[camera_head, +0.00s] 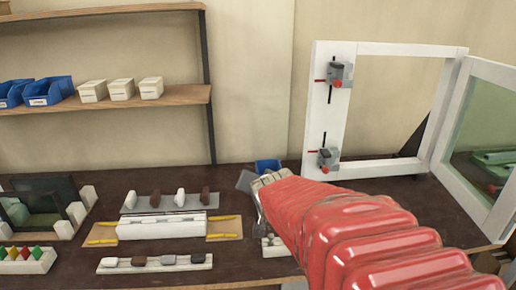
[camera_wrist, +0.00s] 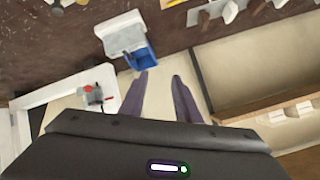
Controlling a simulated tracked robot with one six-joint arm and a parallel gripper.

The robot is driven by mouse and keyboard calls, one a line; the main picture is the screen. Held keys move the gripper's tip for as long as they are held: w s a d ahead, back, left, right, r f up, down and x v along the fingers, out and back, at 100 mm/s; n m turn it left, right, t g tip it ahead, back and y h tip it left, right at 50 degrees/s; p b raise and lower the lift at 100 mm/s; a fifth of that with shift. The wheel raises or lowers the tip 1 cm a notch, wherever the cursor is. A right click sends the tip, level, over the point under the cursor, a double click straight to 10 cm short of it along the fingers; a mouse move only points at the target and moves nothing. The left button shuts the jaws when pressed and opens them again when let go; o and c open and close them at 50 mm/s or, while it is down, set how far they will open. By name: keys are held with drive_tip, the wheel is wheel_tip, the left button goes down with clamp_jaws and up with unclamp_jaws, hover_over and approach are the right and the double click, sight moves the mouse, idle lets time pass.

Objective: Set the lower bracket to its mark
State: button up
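The lower bracket (camera_head: 329,158) is a grey block with red parts, on the left post of a white frame (camera_head: 410,50). A dark vertical line shows above it. The upper bracket (camera_head: 341,74) is similar, higher on the same post. A grey-and-red bracket (camera_wrist: 95,96) also shows on the white frame in the wrist view; it appears to be the lower one. My gripper (camera_wrist: 161,77) is open and empty, its two dark fingers apart, clear of that bracket. In the head view my red arm hides part of the bench, and the gripper is small there. I cannot make out the mark clearly.
A blue bin (camera_head: 267,166) stands on the dark bench left of the frame; it also shows in the wrist view (camera_wrist: 142,57). A glazed white sash (camera_head: 480,140) stands open at right. Trays with small parts (camera_head: 155,263) lie at left. Shelves (camera_head: 110,104) hold bins.

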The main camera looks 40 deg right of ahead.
drive_tip(key=w+d+m+t+h, duration=0.15)
drive_tip(key=d+m, duration=0.25)
drive_tip(key=d, duration=0.6)
drive_tip(key=m+t+h, duration=0.2)
drive_tip(key=m+t, duration=0.2)
drive_tip(key=m, duration=0.5)
approach(327, 157)
drive_tip(key=v, duration=0.2)
drive_tip(key=shift+s+a, duration=0.1)
drive_tip(key=shift+s, duration=0.3)
drive_tip(key=x, duration=1.4)
drive_tip(key=shift+c, duration=0.6)
clamp_jaws()
